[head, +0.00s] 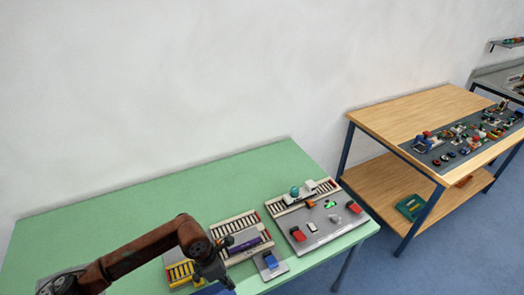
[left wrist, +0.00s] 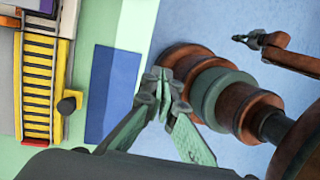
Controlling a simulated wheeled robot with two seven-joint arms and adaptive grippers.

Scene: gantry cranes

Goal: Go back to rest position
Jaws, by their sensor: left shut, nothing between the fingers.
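My left gripper (head: 214,271) is at the front edge of the green table (head: 130,215) in the head view, beside a yellow conveyor. In the left wrist view my left gripper (left wrist: 163,84) has its fingertips together with nothing between them. It hangs over the strip between a blue mat (left wrist: 110,92) and the blue floor. Another brown arm of mine shows at the upper right of the left wrist view, ending in a small dark tip that looks like my right gripper (left wrist: 241,38). It is too small to tell open or shut.
The yellow conveyor (head: 180,273) lies close to my left gripper. A purple piece (head: 245,245) lies on a conveyor beside it, and a grey board (head: 322,236) with several small pieces is further right. A wooden table (head: 400,115) stands beyond, with floor between the tables.

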